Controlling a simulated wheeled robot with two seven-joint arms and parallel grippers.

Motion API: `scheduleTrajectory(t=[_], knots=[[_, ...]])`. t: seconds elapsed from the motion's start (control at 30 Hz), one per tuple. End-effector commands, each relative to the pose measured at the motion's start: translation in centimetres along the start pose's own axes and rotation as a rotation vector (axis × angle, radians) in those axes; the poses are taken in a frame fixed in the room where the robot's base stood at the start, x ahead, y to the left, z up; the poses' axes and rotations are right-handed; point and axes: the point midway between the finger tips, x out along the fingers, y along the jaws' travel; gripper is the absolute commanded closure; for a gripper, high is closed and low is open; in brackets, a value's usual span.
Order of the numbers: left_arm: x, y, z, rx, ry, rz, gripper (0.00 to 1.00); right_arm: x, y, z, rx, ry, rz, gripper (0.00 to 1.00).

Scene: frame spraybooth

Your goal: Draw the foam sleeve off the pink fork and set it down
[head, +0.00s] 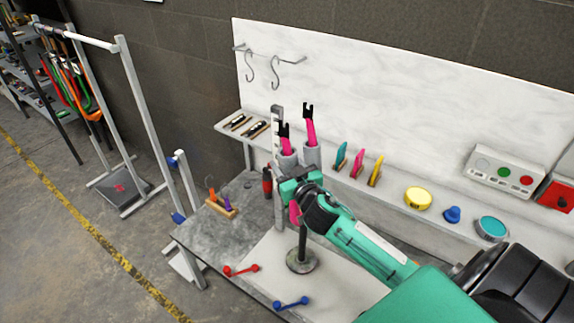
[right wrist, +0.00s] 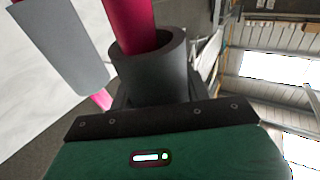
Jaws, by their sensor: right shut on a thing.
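Two pink forks with black tips stand upright side by side at the back of the bench, the left fork (head: 285,142) and the right fork (head: 310,130). A grey foam sleeve (head: 287,161) is around the left fork, and another grey sleeve (head: 312,154) is around the right one. My right gripper (head: 296,184) is shut on the left sleeve. In the right wrist view this sleeve (right wrist: 150,78) is a dark tube with the pink shaft (right wrist: 130,22) still through it. The other sleeve (right wrist: 67,45) is beside it, apart. My left gripper is out of view.
A round-based stand (head: 302,262) is below the right gripper. A red tool (head: 240,269) and a blue tool (head: 291,303) lie near the bench front. The shelf behind holds coloured scrapers (head: 357,164) and a yellow tin (head: 418,197). The white mat (head: 345,285) has bare room.

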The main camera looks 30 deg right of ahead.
Motion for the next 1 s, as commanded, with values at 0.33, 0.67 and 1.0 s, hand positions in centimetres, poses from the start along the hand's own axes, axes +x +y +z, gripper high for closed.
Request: scheduleTrajectory(t=[0.33, 0.67, 1.0], knots=[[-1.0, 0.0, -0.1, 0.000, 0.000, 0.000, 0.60, 0.2, -0.1, -1.2, 0.003, 0.003, -0.001, 0.77], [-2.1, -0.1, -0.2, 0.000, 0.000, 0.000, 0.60, 0.6, -0.2, -2.6, 0.002, 0.005, -0.001, 0.77], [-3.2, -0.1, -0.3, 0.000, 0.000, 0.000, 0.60, 0.9, -0.3, -4.0, 0.002, 0.006, -0.002, 0.77]])
